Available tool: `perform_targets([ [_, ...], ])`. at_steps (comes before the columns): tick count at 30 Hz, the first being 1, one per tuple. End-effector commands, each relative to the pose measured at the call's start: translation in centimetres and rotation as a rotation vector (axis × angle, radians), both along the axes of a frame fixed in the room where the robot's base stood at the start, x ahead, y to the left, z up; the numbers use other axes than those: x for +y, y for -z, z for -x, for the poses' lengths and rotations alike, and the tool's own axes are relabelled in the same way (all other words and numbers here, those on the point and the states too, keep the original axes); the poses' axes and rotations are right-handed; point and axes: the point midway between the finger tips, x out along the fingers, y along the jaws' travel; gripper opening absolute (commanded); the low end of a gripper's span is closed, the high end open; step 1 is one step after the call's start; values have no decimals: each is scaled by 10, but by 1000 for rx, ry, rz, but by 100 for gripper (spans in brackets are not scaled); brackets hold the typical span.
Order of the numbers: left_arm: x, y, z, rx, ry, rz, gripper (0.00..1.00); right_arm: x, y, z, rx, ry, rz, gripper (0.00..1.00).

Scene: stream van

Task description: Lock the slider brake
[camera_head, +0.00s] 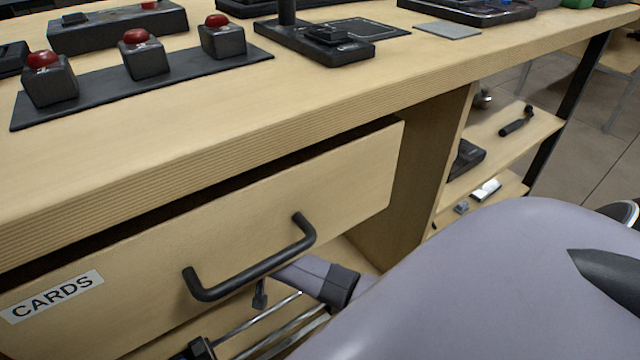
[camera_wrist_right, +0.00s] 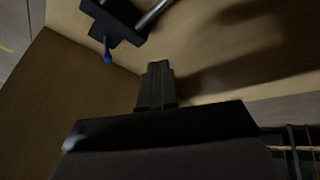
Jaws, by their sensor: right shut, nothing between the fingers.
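The slider's two shiny rails (camera_head: 278,325) run along the lower shelf below the drawer in the head view, with a black block (camera_head: 196,350) at their near-left end. In the right wrist view a dark block (camera_wrist_right: 118,22) sits on the rails (camera_wrist_right: 152,14), at the upper left. A small blue lever (camera_wrist_right: 107,49) sticks out from it; I take this for the brake. My right gripper (camera_wrist_right: 157,68) is shut and empty, its fingertips right of the lever and apart from it. In the head view the drawer hides most of this gripper. My left gripper is not in view.
The drawer (camera_head: 345,190) marked CARDS stands partly open over the rails, its black handle (camera_head: 250,265) close to my right wrist. A wooden panel (camera_wrist_right: 80,100) borders the space in the wrist view. Red buttons (camera_head: 140,38) stand on the desktop.

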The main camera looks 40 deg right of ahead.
Motion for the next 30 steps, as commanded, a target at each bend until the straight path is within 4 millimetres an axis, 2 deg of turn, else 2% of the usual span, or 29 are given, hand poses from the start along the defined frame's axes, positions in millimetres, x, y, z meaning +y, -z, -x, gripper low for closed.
perform_targets([
  [4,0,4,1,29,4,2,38,-25,-6,6,73,181,96,0],
  [10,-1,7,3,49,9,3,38,-40,-13,14,123,318,179,0],
  [24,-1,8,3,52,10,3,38,-44,-14,16,134,349,198,0],
  [30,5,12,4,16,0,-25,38,-56,4,19,135,349,201,0],
])
